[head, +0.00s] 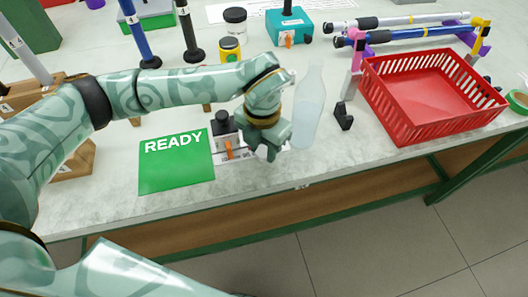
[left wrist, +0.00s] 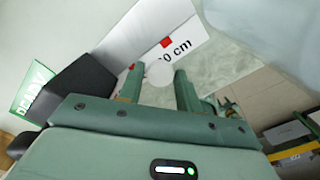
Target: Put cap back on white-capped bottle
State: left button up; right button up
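A tall translucent pale bottle (head: 308,108) stands on the table just right of my left gripper (head: 268,150) in the head view. Its narrow top shows no cap. In the left wrist view its pale side (left wrist: 275,35) fills the upper right corner. My left gripper is low over the table near the front edge. A white round cap (left wrist: 160,73) sits between its fingertips and appears gripped by them. In the head view only a small bit of white shows at the fingertips. My right gripper is not in view.
A green READY card (head: 175,175) lies left of the gripper, beside a small device with a black knob (head: 222,123). A black block (head: 343,117) and a red basket (head: 425,90) stand to the right. A yellow jar (head: 230,50) stands behind. The table's front edge is close.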

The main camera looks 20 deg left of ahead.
aim_at(264, 152)
pick_arm(q)
jog(key=shift+r, duration=0.1)
jog(key=c, duration=0.6)
